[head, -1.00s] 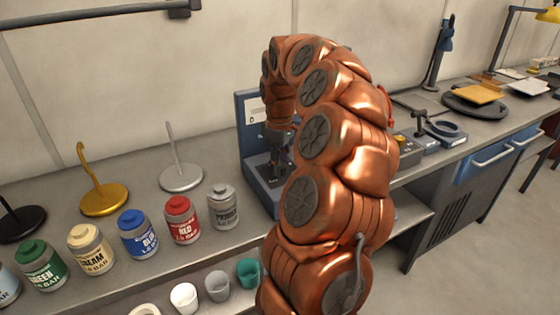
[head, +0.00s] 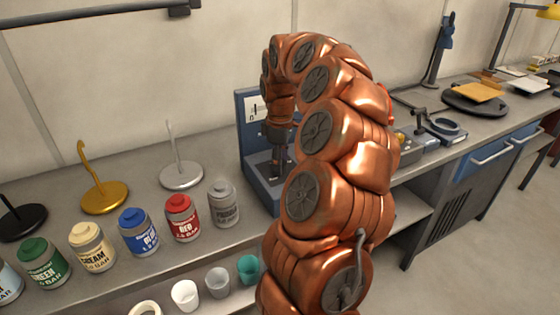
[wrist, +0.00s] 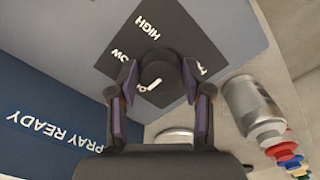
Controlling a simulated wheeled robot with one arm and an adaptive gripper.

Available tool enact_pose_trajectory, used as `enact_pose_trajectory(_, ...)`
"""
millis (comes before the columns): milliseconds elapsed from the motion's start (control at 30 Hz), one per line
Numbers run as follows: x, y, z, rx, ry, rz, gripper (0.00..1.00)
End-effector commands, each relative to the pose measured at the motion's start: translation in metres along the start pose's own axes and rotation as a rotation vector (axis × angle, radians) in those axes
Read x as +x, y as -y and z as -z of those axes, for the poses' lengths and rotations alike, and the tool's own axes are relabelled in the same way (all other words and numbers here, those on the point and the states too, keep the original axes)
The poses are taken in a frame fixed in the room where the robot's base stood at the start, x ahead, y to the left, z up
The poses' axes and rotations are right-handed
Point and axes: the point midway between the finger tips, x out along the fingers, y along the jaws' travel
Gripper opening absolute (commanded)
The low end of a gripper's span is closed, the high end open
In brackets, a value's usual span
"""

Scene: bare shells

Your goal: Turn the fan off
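The fan control is a round black knob (wrist: 158,72) on a dark plate in the wrist view. The plate reads HIGH at the top and LOW at the left; other labels are partly hidden. The knob's short white mark lies at its lower side, slanting to the lower left, near a label partly covered. My gripper (wrist: 160,80) is open, with one finger on each side of the knob; I cannot tell whether they touch it. In the head view, my gripper (head: 279,157) points down inside the blue spray station (head: 250,165), and the knob is hidden there.
A grey primer can (head: 223,207) stands close left of the station, beside red (head: 182,219) and blue (head: 139,233) cans. A silver hook stand (head: 181,176) is behind them. Cups (head: 217,283) sit on the lower shelf. Blue drawers (head: 490,160) are at the right.

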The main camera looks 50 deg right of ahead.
Motion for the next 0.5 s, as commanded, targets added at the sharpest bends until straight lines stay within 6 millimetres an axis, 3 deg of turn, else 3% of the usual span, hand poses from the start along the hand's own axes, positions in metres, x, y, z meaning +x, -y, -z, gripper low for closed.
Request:
enact_pose_trajectory(133,0.0000,0.0002,0.0002,0.000,0.000,0.001,0.68)
enact_pose_trajectory(500,-0.0024,0.0004,0.0004,0.001,0.000,0.001,0.68)
